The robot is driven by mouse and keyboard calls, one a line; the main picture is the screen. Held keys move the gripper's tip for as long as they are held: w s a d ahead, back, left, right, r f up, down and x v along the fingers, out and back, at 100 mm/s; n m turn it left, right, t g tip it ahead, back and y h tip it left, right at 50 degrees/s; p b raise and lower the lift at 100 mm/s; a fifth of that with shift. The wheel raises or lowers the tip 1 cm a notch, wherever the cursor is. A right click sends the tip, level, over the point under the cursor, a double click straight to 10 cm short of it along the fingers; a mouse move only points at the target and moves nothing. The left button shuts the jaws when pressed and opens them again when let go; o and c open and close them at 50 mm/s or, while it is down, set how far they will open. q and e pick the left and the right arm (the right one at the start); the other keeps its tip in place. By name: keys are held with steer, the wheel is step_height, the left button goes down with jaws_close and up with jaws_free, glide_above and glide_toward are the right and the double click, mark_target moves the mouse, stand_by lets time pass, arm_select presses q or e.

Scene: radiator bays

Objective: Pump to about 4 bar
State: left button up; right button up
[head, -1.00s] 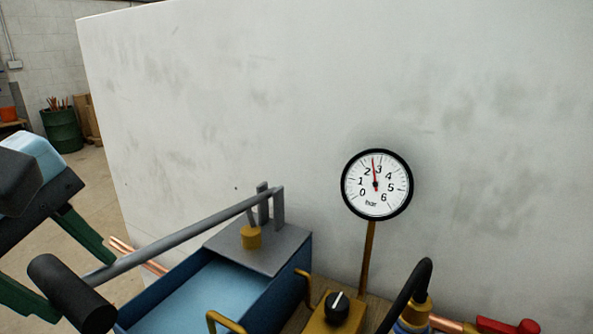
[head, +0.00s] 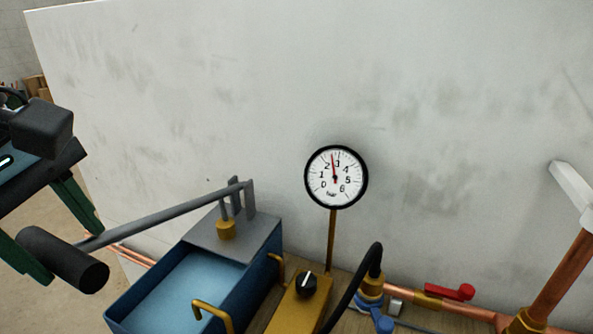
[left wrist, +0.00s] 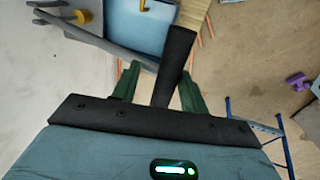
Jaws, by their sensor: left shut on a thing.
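The blue test pump (head: 265,262) stands at lower centre with a pale blue open tank and a long grey lever (head: 165,216). The lever slopes down left to a black grip (head: 70,262). My left gripper (head: 73,256) is shut on this grip, its green fingers on either side; the left wrist view shows the black grip (left wrist: 176,55) between them. The lever's outer end is below its pivot. The round gauge (head: 345,188) has its red needle between 2 and 3 bar. My right gripper is not in view.
A brass block with a black knob (head: 306,284) sits beside the pump. A black hose (head: 352,292) curves to a brass fitting. Right of it are a red-handled valve (head: 450,292) and copper pipes (head: 560,280). A pale wall panel (head: 210,90) stands behind.

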arm_select(q)
steer(key=shift+w, duration=0.15)
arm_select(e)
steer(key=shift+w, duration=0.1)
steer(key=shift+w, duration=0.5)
arm_select(q)
steer(key=f+b, duration=0.2)
steer(key=shift+s+a+f+t+b, duration=0.1)
steer(key=shift+s+f+t+b, duration=0.1)
steer(key=shift+s+t+b, duration=0.2)
steer(key=f+b, duration=0.2)
steer(key=shift+s+a+h+b, duration=0.15)
steer(key=shift+s+h+b, duration=0.1)
steer(key=shift+h+b, duration=0.1)
steer(key=shift+s+a+f+t+b, duration=0.1)
steer(key=shift+s+f+t+b, duration=0.15)
steer(key=shift+f+t+b, duration=0.6)
arm_select(e)
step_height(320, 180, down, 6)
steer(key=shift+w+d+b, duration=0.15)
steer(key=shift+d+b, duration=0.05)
steer(key=shift+b, duration=0.15)
arm_select(q)
steer(key=shift+g, duration=0.25)
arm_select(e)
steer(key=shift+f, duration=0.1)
